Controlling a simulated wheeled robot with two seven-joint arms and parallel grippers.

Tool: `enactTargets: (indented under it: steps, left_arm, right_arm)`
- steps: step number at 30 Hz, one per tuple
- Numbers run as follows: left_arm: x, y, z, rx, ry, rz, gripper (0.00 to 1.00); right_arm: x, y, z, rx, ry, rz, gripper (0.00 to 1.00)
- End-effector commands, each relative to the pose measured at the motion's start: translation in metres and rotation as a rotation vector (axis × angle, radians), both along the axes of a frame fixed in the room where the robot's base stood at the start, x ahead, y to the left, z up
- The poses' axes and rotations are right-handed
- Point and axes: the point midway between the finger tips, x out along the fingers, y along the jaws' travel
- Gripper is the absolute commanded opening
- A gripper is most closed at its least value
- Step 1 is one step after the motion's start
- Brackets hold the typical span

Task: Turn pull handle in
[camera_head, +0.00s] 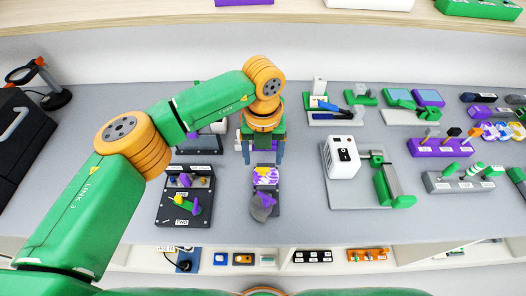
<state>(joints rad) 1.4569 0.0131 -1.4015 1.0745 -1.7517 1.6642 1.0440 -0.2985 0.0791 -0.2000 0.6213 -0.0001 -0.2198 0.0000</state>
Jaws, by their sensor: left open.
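My left gripper (262,158) points down over the bench, its two blue fingers spread apart with nothing seen between them. Just in front of it lies a small dark unit (265,190) with a white, purple and yellow patch and a grey and purple piece (262,206) at its near end. To its left stands a black panel (177,217) marked TWO, with purple and yellow handle-like parts (192,205). I cannot tell which part is the pull handle. My left arm hides part of the bench behind the panel. My right gripper is out of view.
A white box with a black switch (342,156) and a green bracket (385,186) stand on a plate to the right. Purple (440,149) and grey (462,184) racks are farther right. A black case (25,140) is at far left. The bench front (300,228) is clear.

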Motion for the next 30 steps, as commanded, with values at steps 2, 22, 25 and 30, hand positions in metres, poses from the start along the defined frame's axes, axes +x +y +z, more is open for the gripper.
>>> enactTargets:
  steps: [2, 22, 25, 30]
  left_arm:
    - [-0.001, 0.0, -0.01, 0.0, 0.004, 0.0, 0.75]
    - [0.0, 0.0, -0.033, -0.001, 0.0, -0.001, 0.0]
    - [0.0, 0.0, -0.033, -0.001, 0.0, -0.001, 0.0]
    - [0.0, 0.0, -0.033, -0.002, -0.001, -0.01, 0.0]
  right_arm:
    - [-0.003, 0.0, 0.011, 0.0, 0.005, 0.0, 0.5]
    - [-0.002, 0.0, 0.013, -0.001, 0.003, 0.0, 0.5]
    - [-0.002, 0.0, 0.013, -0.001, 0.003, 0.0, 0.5]
    - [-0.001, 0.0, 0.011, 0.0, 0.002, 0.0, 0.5]
